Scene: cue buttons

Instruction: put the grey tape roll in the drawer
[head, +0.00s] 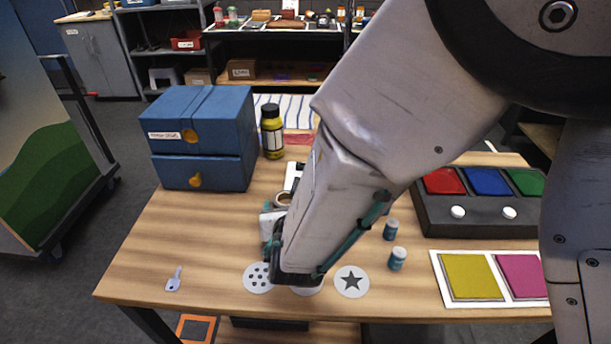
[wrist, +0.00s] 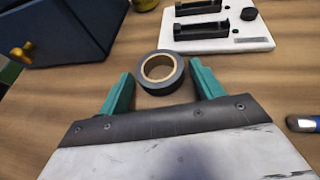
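The grey tape roll (wrist: 160,87) lies flat on the table in the wrist view, its tan inner core facing up. In the head view only part of the roll (head: 283,198) shows beside my arm. My gripper (wrist: 161,75) is open, with its teal fingertips on either side of the near part of the roll. I cannot tell whether they touch it. In the head view my arm hides much of the gripper (head: 268,228). The blue drawer unit (head: 220,170) stands at the table's back left, with two yellow-knobbed drawers that look shut.
A yellow bottle (head: 272,135) stands right of the drawer unit. A white board with black holders (wrist: 222,30) lies beyond the roll. Teal-blue vials (head: 397,259) and a button box (head: 470,212) are to the right. A key (head: 174,280) lies front left; the table around it is clear.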

